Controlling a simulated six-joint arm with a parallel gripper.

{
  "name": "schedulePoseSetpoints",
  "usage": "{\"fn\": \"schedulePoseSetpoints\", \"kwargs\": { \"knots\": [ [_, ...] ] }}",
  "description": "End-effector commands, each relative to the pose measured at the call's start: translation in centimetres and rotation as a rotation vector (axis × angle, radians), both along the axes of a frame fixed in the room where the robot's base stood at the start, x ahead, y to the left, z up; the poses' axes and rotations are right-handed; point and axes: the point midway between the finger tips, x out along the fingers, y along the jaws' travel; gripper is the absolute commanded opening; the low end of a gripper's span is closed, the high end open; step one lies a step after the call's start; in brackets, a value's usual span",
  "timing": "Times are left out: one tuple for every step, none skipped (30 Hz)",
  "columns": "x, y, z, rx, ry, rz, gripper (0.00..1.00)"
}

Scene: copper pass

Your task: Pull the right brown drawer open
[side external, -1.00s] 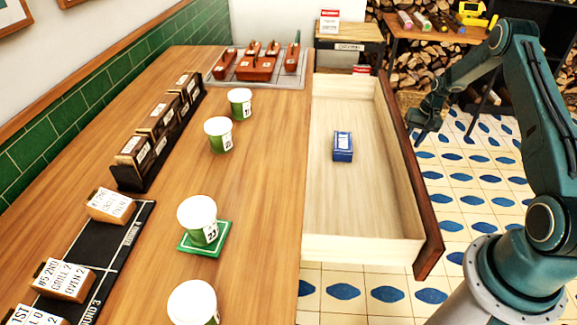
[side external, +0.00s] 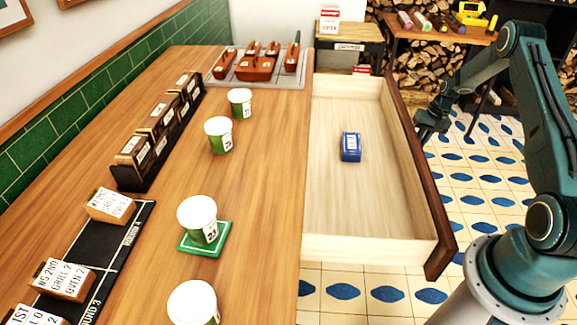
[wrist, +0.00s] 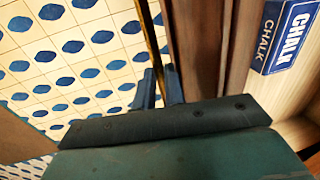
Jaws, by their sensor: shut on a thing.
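The brown-fronted drawer (side external: 427,205) is pulled far out from the right side of the wooden counter, showing its pale wooden inside. A blue chalk box (side external: 351,147) lies in it and also shows in the wrist view (wrist: 285,38). My gripper (side external: 421,127) is at the outer face of the drawer front. In the wrist view its two fingers (wrist: 160,85) are closed around a thin brass handle bar (wrist: 149,38), beside the brown drawer front (wrist: 196,45). The grip is hidden in the side view.
Several white-and-green tubs (side external: 219,135) stand on the counter (side external: 268,150), one on a green coaster (side external: 205,240). Wooden blocks and a grey tray (side external: 295,77) are further left and back. Patterned floor tiles (side external: 470,180) are clear right of the drawer. A shelf (side external: 440,35) stands behind.

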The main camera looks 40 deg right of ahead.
Motion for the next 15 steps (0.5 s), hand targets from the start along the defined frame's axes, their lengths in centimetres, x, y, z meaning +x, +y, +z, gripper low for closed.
{"fn": "schedulePoseSetpoints", "kwargs": {
  "knots": [
    [-0.66, -0.72, 0.05, -0.001, 0.0, -0.005, 0.0],
    [-0.89, -0.95, 0.04, -0.002, 0.0, -0.004, 0.0],
    [-1.15, -1.18, 0.05, -0.002, 0.0, -0.004, 0.0],
    [-1.29, -1.31, 0.05, -0.002, 0.0, -0.004, 0.0],
    [-1.37, -1.39, 0.05, -0.002, 0.0, -0.003, 0.0],
    [-1.42, -1.43, 0.05, -0.001, -0.001, -0.002, 0.0],
    [-1.42, -1.42, 0.05, -0.001, -0.001, -0.002, 0.0],
    [-1.4, -1.41, 0.05, -0.001, -0.001, -0.001, 0.0],
    [-1.39, -1.39, 0.06, -0.001, -0.001, -0.001, 0.0],
    [-1.38, -1.39, 0.06, -0.001, -0.001, -0.001, 0.0],
    [-1.38, -1.39, 0.06, -0.001, -0.001, -0.001, 0.0],
    [-1.37, -1.37, 0.05, -0.001, -0.001, -0.001, 0.0],
    [-1.37, -1.37, 0.05, -0.001, -0.001, -0.001, 0.0],
    [-1.35, -1.37, 0.06, -0.001, -0.001, 0.0, 0.17],
    [-1.35, -1.36, 0.06, -0.001, -0.001, 0.0, 0.25]
  ]
}}
